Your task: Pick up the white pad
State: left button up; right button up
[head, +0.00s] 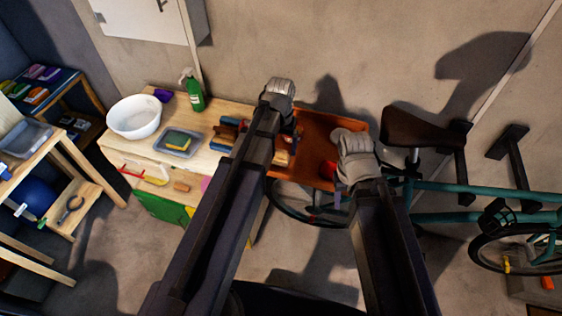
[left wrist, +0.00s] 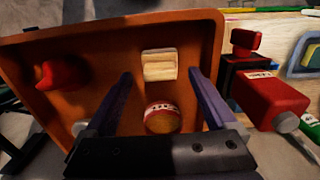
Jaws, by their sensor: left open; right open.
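A cream-white block (left wrist: 159,65), which looks like the white pad, lies in the orange-brown tray (left wrist: 110,38) in the left wrist view. My left gripper (left wrist: 160,82) is open and empty above the tray, with the pad seen between and just beyond its fingertips. Contact with the pad does not show. In the head view my left gripper (head: 281,90) is at the tray's left end, its fingers hidden. My right gripper (head: 357,158) is open over the tray's right end. I cannot make out the pad in the head view.
In the tray are a round tin with a red-and-white label (left wrist: 163,117) and a red object (left wrist: 62,74). The bench holds a white bowl (head: 134,117), green spray bottle (head: 195,97) and grey tray (head: 165,148).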

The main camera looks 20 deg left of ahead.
aim_at(281, 156)
pick_arm(q)
notch_tip(281, 156, down, 3)
jog(key=shift+r+b, duration=0.2)
jog(key=shift+b, duration=0.6)
jog(key=shift+r, duration=0.1)
pick_arm(e)
notch_tip(281, 156, down, 2)
jog(key=shift+f, duration=0.25)
pick_arm(q)
grip_shut()
